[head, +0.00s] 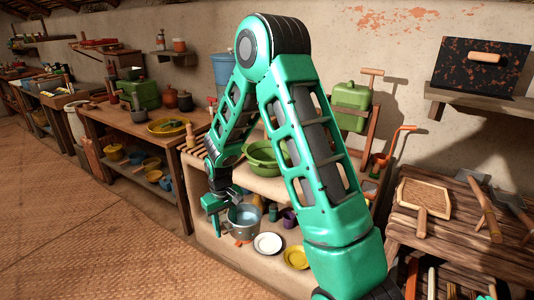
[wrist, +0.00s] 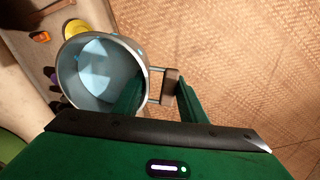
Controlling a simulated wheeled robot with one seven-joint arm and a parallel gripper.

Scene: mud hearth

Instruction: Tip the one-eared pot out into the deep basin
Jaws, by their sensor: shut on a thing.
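The one-eared pot (head: 243,231) is grey metal with a pale blue inside; it also shows in the wrist view (wrist: 62,80). My gripper (head: 222,203) is shut on the pot's single ear (wrist: 171,88), with one finger inside the loop. The pot looks roughly upright, with its mouth up, in front of the hearth shelf. I cannot tell whether the pale blue is liquid. A green bowl (head: 259,158), which looks like the deep basin, stands on the ledge above and behind the pot.
A white plate (head: 267,244), a yellow plate (head: 295,257) and a purple cup (head: 289,219) sit on the low shelf. A wooden bench (head: 108,117) with pots stands left. A rough table (head: 440,236) with tools stands right. The woven floor (head: 80,235) is clear.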

